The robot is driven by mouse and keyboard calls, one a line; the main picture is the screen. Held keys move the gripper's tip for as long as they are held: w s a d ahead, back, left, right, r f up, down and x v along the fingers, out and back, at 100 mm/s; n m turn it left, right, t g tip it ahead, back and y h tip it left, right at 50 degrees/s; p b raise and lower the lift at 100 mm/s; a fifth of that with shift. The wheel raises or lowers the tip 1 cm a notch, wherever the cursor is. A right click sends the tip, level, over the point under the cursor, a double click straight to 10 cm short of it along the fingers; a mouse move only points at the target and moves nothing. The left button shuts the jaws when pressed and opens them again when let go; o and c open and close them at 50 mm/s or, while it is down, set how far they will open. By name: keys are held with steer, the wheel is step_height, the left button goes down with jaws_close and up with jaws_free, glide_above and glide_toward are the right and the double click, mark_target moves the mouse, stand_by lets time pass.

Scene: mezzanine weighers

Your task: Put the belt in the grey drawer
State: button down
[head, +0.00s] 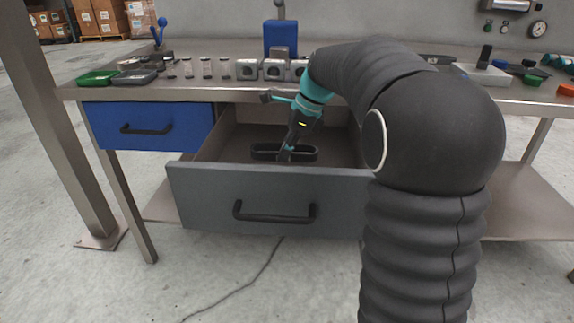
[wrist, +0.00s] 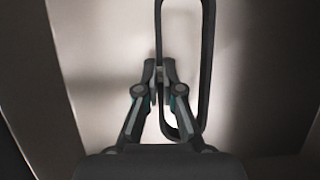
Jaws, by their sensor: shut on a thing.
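The belt (wrist: 208,68) is a black closed loop with long straight sides. In the wrist view my gripper (wrist: 160,68) is shut on one long side of it. In the head view the belt (head: 306,154) is inside the open grey drawer (head: 207,194), low near its floor. I cannot tell whether it touches the floor. My gripper (head: 286,154) points down into the drawer, behind its front panel. The drawer is pulled well out below the bench top, and my arm hides its right end.
A blue drawer (head: 150,126) is shut to the left. A steel post (head: 52,130) stands at the left.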

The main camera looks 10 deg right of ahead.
steer(key=shift+f, duration=1.9)
steer(key=shift+f, duration=0.15)
steer(key=c, duration=1.3)
jaws_free()
steer(key=p+v, duration=0.1)
steer(key=v, duration=1.1)
